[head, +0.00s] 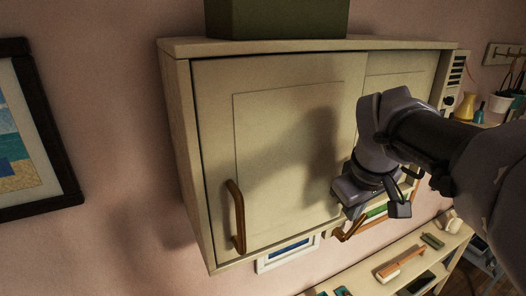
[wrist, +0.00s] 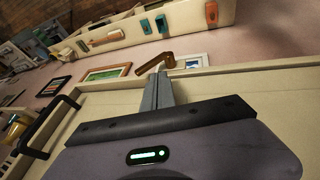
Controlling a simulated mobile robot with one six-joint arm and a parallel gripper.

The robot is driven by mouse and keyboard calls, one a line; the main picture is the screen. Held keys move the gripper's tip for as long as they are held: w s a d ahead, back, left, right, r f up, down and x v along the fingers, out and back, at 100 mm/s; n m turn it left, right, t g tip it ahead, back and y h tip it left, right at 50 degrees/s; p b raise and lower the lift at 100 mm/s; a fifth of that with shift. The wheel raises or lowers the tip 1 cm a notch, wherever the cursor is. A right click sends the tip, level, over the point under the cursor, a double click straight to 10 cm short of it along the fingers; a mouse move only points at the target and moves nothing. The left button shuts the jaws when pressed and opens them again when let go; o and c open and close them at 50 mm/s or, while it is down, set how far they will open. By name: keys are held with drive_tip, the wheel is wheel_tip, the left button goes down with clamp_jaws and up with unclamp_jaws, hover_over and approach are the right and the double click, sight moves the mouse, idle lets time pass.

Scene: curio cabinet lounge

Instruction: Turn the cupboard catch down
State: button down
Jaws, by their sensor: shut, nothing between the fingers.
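The cupboard (head: 215,120) is a cream wall cabinet with doors. Its catch (head: 350,231) is a small brown lever at the lower edge, right of the left door's handle, partly covered by my gripper in the head view. In the wrist view the bent catch (wrist: 152,64) shows just beyond my fingertips, slanting out past the cupboard edge. My gripper (wrist: 158,72) is shut and empty, with its fingers together over the cupboard front. The tips look close to the catch; I cannot tell whether they touch it. In the head view the fingers are mostly hidden.
A brown bar handle (head: 236,217) stands out from the left door. A dark handle (wrist: 50,127) stands out at the left in the wrist view. A green box (head: 275,18) sits on top. Below, a shelf (head: 455,238) holds several small items. A framed picture (head: 286,253) hangs beneath.

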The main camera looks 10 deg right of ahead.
sight(358, 221)
drive_tip(key=shift+w+d+f+b, duration=0.25)
drive_tip(key=shift+d+f, duration=0.3)
drive_tip(key=shift+d, duration=0.05)
drive_tip(key=shift+w+d+f+b, duration=0.2)
drive_tip(key=shift+w+d+f, duration=0.05)
drive_tip(key=shift+d+f, duration=0.3)
drive_tip(key=shift+d+r+p, duration=0.1)
drive_tip(key=shift+p, duration=0.4)
drive_tip(key=shift+d+y, duration=0.15)
drive_tip(key=shift+y, duration=0.25)
